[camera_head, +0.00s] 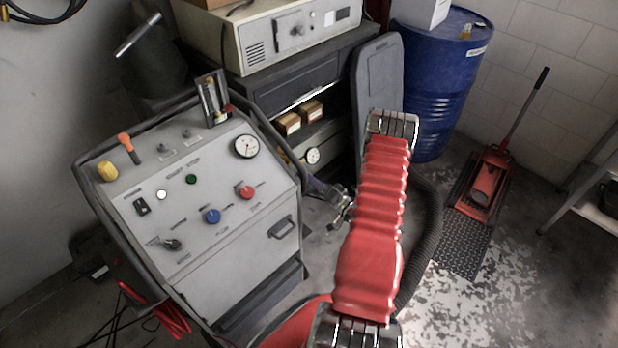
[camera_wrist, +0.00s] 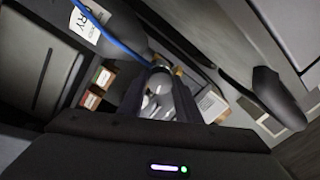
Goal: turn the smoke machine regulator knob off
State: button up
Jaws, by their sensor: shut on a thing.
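The smoke machine (camera_head: 225,200) is the grey cabinet at the left in the head view, with a sloped panel of knobs and a dial. A small regulator gauge (camera_head: 312,156) shows behind its right side, below a shelf. In the wrist view my gripper (camera_wrist: 158,100) has its two dark fingers shut around a rounded, shiny grey part at the regulator, which I take to be the regulator knob (camera_wrist: 160,92). A brass fitting (camera_wrist: 160,70) sits just beyond the fingertips. The fingers hide the knob's sides, and its turn position cannot be told.
A blue hose (camera_wrist: 108,35) runs to the regulator. Small boxes (camera_head: 290,123) sit on the shelf close by. A blue drum (camera_head: 435,85) and a red floor jack (camera_head: 485,180) stand to the right. Patchy floor (camera_head: 520,290) is clear at the lower right.

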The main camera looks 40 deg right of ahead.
jog(key=n, duration=1)
jog(key=shift+a+f+y, duration=0.15)
jog(key=shift+f+y, duration=0.1)
jog(key=shift+y, duration=0.05)
jog(key=o, duration=1.1)
jog(key=shift+r, duration=0.15)
jog(key=shift+c, duration=0.2)
jog(key=shift+s+d, duration=0.1)
jog(key=shift+d, duration=0.1)
jog(key=s, duration=1.3)
jog(key=shift+s+d, duration=0.3)
jog(key=shift+d, duration=0.1)
